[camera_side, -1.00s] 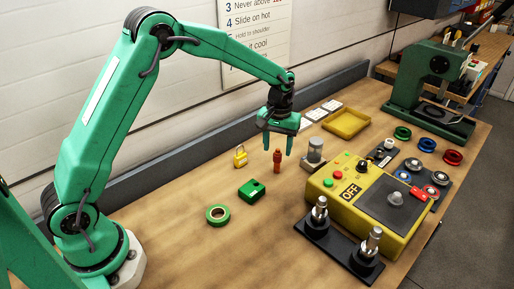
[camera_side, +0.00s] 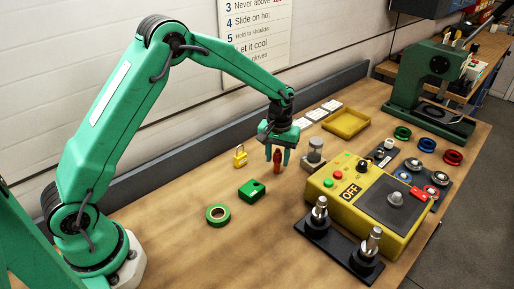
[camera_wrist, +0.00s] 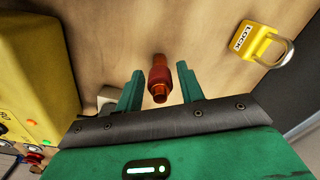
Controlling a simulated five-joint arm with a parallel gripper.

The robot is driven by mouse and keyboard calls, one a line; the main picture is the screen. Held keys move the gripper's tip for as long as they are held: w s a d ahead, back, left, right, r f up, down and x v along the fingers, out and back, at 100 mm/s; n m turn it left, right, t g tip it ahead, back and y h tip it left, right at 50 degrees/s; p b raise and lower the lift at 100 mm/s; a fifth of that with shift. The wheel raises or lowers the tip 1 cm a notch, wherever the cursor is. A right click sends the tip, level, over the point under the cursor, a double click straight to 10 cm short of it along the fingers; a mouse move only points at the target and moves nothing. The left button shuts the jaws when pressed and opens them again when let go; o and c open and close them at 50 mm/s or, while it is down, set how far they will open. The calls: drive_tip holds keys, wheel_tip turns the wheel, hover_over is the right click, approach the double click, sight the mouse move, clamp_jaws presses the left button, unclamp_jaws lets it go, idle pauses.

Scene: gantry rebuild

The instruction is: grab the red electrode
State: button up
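The red electrode (camera_side: 277,162) stands upright on the wooden bench, under my gripper in the side view. It is a small red piece with a wider collar and coppery ends, seen in the wrist view (camera_wrist: 158,77). My gripper (camera_side: 277,158) is open, pointing down, with its two green fingers on either side of the electrode's upper part. In the wrist view my gripper (camera_wrist: 159,82) shows gaps between both fingers and the electrode, so neither finger appears to touch it.
A yellow padlock (camera_side: 240,156) and a green block (camera_side: 251,190) are left of the electrode. A grey cylinder (camera_side: 315,152) stands close on its right, beside the yellow control box (camera_side: 340,185). A green tape roll (camera_side: 218,215) lies nearer the front. The grey back rail (camera_side: 200,147) runs behind.

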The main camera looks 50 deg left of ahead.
sight(278, 149)
clamp_jaws()
drive_tip(key=shift+r, duration=0.1)
drive_tip(key=shift+r, duration=0.35)
wheel_tip(278, 149, up, 3)
drive_tip(key=shift+r, duration=0.1)
drive_tip(key=s+d+r, duration=0.6)
drive_tip(key=d+r, duration=0.1)
drive_tip(key=d, duration=0.2)
drive_tip(key=shift+s+d, duration=0.25)
drive_tip(key=shift+d, duration=0.1)
